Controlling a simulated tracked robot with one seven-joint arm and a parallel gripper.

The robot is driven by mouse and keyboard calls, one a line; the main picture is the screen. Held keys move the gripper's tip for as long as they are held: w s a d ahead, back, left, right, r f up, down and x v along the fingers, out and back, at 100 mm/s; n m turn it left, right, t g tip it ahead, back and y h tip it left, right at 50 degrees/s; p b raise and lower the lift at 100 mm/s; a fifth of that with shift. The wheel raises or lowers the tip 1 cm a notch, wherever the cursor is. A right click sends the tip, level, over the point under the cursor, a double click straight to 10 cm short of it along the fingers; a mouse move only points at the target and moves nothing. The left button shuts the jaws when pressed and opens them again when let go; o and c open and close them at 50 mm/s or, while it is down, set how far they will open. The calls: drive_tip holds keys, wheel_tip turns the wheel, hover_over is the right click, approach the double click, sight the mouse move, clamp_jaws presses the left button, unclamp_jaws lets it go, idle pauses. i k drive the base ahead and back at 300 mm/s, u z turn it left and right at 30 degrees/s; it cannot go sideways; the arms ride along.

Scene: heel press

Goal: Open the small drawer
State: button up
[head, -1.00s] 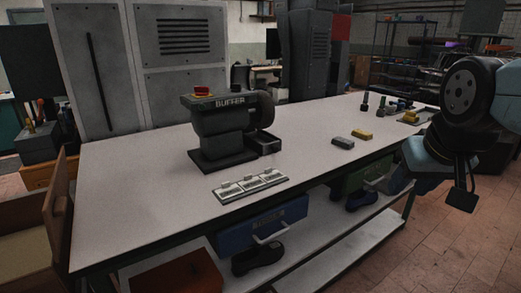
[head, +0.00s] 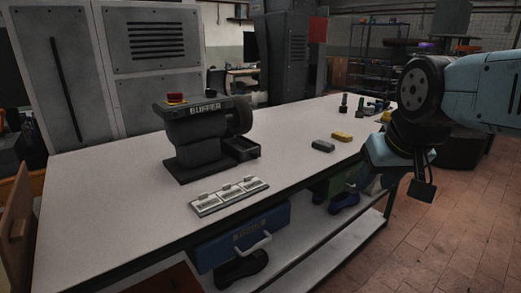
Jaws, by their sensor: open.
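A blue drawer (head: 243,240) with a pale bar handle (head: 258,246) hangs under the front edge of the workbench and looks shut. I cannot tell for certain which is the small drawer.
Open tiled floor (head: 450,235) lies at right.

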sight(249, 152)
drive_tip(key=i, duration=0.85)
drive_tip(key=u, duration=0.05)
